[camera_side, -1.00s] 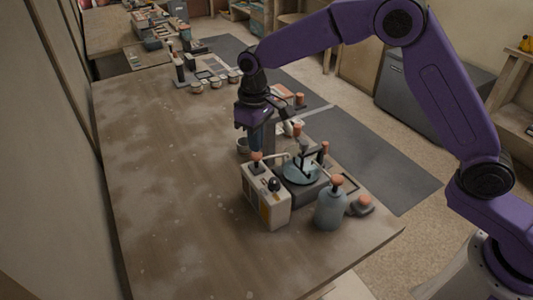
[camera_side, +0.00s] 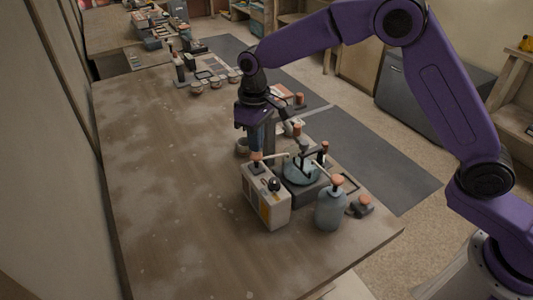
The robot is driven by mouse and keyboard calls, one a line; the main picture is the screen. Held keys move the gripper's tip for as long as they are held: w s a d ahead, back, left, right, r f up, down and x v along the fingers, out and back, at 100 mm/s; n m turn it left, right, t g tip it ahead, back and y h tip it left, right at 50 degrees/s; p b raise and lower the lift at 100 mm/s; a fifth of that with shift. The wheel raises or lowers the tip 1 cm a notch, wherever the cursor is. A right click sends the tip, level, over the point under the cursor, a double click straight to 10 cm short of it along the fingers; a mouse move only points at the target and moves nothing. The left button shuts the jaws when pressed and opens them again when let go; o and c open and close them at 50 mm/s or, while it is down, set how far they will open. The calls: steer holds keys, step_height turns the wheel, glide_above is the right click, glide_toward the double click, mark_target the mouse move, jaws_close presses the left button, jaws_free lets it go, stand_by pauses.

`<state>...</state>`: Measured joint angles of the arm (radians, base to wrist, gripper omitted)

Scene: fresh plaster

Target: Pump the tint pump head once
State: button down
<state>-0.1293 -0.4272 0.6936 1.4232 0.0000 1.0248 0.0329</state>
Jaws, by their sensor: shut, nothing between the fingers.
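A pale box-shaped dispenser (camera_side: 262,200) with a yellow label stands near the front of the table. Its orange pump head (camera_side: 256,157) has a thin pale spout reaching right. A blue-grey bottle (camera_side: 331,209) with an orange pump head (camera_side: 337,180) stands to its right. I cannot tell from the picture which one is the tint pump. My gripper (camera_side: 258,148) points down, shut and empty, with its tips just over the dispenser's orange head. Whether the tips touch it is too small to tell.
A dark stand with a round blue-grey dish (camera_side: 301,171) sits between dispenser and bottle. A small grey block with an orange button (camera_side: 361,205) is at the right edge. Several small cups (camera_side: 215,82) stand farther back. The table's left side is clear.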

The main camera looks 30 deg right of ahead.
steer(key=shift+f, duration=0.2)
stand_by(0.4)
steer(key=shift+f, duration=1.25)
steer(key=shift+r, duration=1.45)
steer(key=shift+r, duration=0.1)
step_height(320, 180, up, 6)
steer(key=shift+f, duration=0.1)
stand_by(0.5)
